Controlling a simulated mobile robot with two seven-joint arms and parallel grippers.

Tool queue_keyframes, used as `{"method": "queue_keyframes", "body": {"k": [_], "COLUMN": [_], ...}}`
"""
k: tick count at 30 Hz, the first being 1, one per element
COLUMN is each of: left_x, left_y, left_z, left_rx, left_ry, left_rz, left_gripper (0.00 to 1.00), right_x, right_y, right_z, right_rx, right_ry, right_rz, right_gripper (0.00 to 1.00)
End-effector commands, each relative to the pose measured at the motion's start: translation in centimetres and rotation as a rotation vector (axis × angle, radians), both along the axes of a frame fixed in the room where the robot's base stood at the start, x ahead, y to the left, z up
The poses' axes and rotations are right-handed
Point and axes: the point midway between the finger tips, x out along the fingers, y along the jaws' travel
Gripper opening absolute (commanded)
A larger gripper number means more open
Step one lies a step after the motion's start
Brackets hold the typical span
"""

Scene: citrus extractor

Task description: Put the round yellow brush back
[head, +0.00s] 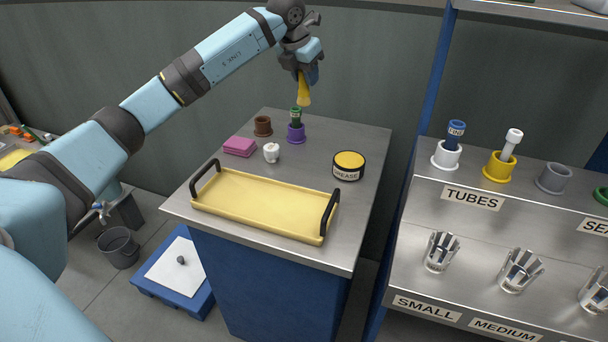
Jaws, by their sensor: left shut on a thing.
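My left gripper (307,68) is shut on a yellow piece (304,92) that hangs down from it, high over the back of the counter. The piece tapers and looks like the yellow brush, but its upper part is hidden in the gripper and its round shape cannot be made out. Below it a purple holder (296,135) stands on the counter with a dark green item (296,117) upright in it. A brown holder (263,127) stands left of it and looks empty. My right gripper is not in view.
The counter (325,135) also bears a yellow tray (262,203) with black handles, a grease tin (348,166), a pink block (240,146) and a small white item (271,153). The right shelf has white (446,156), yellow (498,168) and grey (553,178) holders, with metal cups below.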

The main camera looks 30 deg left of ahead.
Motion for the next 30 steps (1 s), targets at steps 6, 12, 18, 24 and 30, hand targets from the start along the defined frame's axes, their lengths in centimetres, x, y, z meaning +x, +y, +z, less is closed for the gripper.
{"method": "queue_keyframes", "body": {"k": [6, 12, 18, 24, 30], "left_x": [0.0, -0.1, -0.1, -0.1, 0.0], "left_y": [0.0, -0.1, -0.1, -0.1, -0.1], "left_z": [0.0, -3.1, -8.6, -13.4, -15.6], "left_rx": [0.000, 0.002, 0.001, 0.001, 0.000], "left_ry": [0.000, 0.003, 0.004, 0.002, -0.001], "left_rz": [-0.001, -0.001, -0.002, -0.001, -0.001], "left_gripper": [0.05, 0.05, 0.05, 0.05, 0.05], "right_x": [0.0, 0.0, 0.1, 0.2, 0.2], "right_y": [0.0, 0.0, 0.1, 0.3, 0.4], "right_z": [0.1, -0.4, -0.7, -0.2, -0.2], "right_rx": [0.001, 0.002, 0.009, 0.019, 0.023], "right_ry": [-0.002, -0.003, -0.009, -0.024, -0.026], "right_rz": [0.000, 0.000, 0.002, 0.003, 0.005], "right_gripper": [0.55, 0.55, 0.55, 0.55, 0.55]}}
